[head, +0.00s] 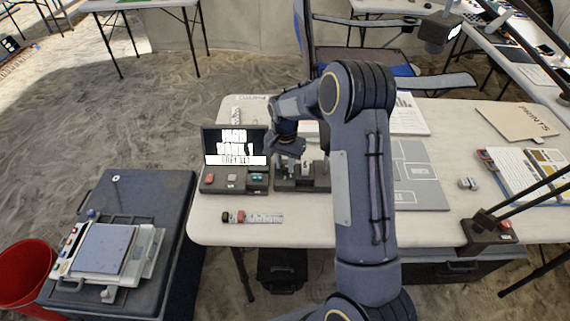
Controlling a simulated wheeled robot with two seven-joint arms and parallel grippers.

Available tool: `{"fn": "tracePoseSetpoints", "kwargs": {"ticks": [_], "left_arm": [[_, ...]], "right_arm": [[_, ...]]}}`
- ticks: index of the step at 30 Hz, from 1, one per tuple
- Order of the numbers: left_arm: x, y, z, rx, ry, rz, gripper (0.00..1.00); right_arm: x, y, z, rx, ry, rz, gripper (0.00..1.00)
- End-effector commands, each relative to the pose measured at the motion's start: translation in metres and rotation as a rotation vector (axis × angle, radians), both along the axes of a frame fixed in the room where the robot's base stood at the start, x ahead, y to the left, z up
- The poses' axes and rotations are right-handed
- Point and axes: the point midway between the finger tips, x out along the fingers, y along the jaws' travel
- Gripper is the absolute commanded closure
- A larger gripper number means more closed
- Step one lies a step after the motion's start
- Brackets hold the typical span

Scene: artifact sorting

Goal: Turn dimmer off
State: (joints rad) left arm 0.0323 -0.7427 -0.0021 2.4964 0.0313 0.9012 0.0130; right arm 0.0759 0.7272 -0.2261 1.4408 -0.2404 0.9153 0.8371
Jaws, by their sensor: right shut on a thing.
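A dark box with small upright grey parts (315,179), which looks like the dimmer, sits near the front left of the white table (250,225). My right gripper (291,165) reaches down onto the left part of this box. Its jaws are shut on a small part there, most likely the dimmer's knob. The fingertips and the knob are too small and too covered to see clearly. My right arm hides the table just right of the box. My left gripper is not in view.
Left of the box stands a lit display panel (235,146) with a button box (222,181). A small ruler-like strip (262,218) lies in front. A grey board (418,175) and a folder (517,121) lie to the right. A scale (103,248) sits on a dark case at left.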

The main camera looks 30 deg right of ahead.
Motion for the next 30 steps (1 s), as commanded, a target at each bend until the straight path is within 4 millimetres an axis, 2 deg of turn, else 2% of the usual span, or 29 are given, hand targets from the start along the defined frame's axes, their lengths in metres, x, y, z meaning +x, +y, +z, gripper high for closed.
{"fn": "tracePoseSetpoints", "kwargs": {"ticks": [30], "left_arm": [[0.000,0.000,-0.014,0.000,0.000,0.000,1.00]], "right_arm": [[0.000,0.000,0.000,0.001,-0.001,0.937,0.98]]}}
